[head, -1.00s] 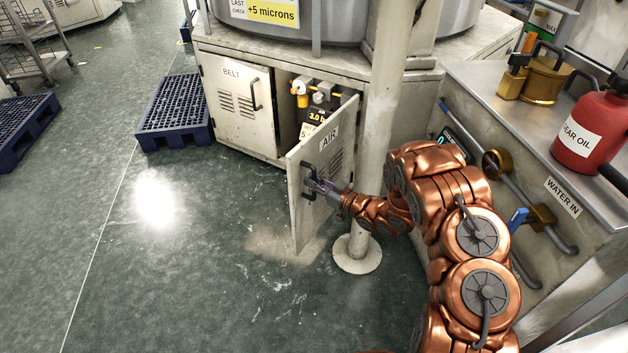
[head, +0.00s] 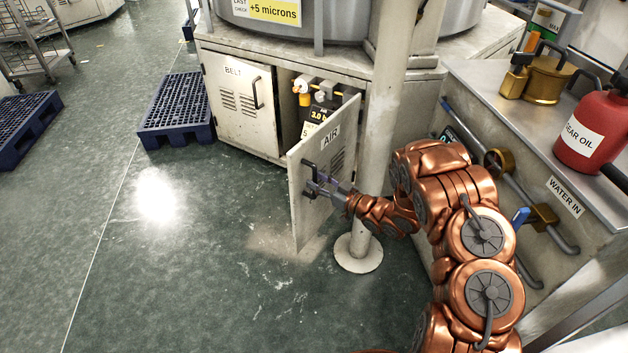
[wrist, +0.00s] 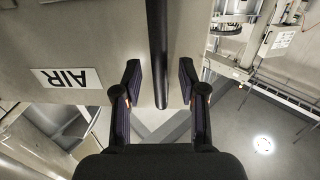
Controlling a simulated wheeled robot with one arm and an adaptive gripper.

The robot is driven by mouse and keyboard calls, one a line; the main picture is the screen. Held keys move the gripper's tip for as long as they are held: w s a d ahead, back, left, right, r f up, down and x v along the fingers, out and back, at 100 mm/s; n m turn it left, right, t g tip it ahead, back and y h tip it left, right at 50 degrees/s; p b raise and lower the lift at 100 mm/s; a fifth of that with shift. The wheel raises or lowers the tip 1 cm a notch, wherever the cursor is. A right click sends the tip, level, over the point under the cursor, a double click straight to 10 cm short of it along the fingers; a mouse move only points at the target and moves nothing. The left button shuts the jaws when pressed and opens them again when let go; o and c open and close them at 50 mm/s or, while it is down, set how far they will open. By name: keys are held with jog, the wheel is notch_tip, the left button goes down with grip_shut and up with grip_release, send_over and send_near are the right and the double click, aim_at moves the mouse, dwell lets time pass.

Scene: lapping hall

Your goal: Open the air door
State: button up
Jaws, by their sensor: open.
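The air door (head: 325,165), a pale panel labelled AIR, stands swung well out from the cabinet in the head view. Its dark bar handle (head: 310,180) is on the panel's outer face near the free edge. My gripper (head: 314,186) is at the handle, its fingers open. In the wrist view the door (wrist: 60,40) fills the upper left with its label upside down. The dark handle bar (wrist: 157,50) runs between the two spread fingers of my gripper (wrist: 160,85), with gaps on both sides.
Inside the opened compartment are yellow and grey air fittings (head: 318,92). A white post (head: 378,160) on a round foot stands right beside the door and my arm. The closed BELT door (head: 238,105) is to the left. Floor (head: 190,260) in front is clear; a blue pallet (head: 176,105) lies beyond.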

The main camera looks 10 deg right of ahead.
jog(key=v, duration=1)
jog(key=shift+s+d, duration=0.15)
